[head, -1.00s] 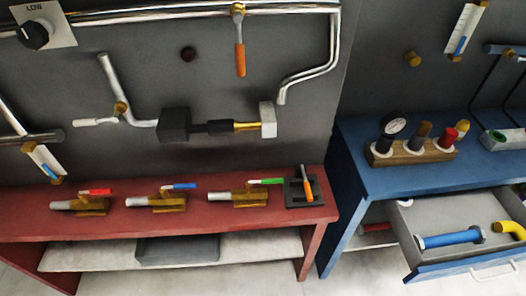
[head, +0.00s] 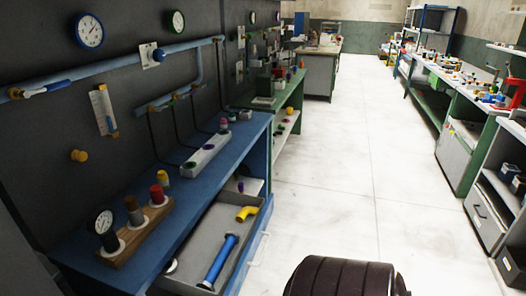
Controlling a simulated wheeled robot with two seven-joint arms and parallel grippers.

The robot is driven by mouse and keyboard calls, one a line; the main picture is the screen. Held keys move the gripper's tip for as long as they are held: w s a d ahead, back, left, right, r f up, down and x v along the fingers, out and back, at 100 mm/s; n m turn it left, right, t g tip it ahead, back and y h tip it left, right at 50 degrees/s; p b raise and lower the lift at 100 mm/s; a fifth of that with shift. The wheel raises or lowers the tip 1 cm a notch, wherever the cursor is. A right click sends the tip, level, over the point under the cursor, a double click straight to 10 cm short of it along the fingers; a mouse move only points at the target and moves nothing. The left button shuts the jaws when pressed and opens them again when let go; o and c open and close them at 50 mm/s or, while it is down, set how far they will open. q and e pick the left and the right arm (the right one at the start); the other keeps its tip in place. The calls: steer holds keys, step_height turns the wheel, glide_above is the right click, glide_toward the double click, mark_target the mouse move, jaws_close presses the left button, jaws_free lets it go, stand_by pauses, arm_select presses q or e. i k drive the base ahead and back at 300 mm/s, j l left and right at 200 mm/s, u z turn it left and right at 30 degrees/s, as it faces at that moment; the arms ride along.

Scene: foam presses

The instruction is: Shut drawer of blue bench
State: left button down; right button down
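The blue bench (head: 216,163) stands at the left of the head view, against a dark wall. Its drawer (head: 199,246) is pulled open toward the aisle, with its white handle (head: 258,250) on the right side. In the drawer lie a blue pipe piece (head: 222,258) and a yellow elbow (head: 246,213). Neither of my grippers shows in the head view.
A wooden block with a gauge and several coloured plugs (head: 136,236) stands on the bench top. A green bench (head: 290,104) stands beyond. The pale floor (head: 350,160) is clear between the benches. Shelved benches (head: 465,115) line the right side.

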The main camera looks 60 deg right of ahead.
mark_target(196, 253)
steer(key=z, duration=1.9)
steer(key=i+u, duration=0.3)
steer(key=k+j, duration=0.05)
steer(key=k, duration=0.05)
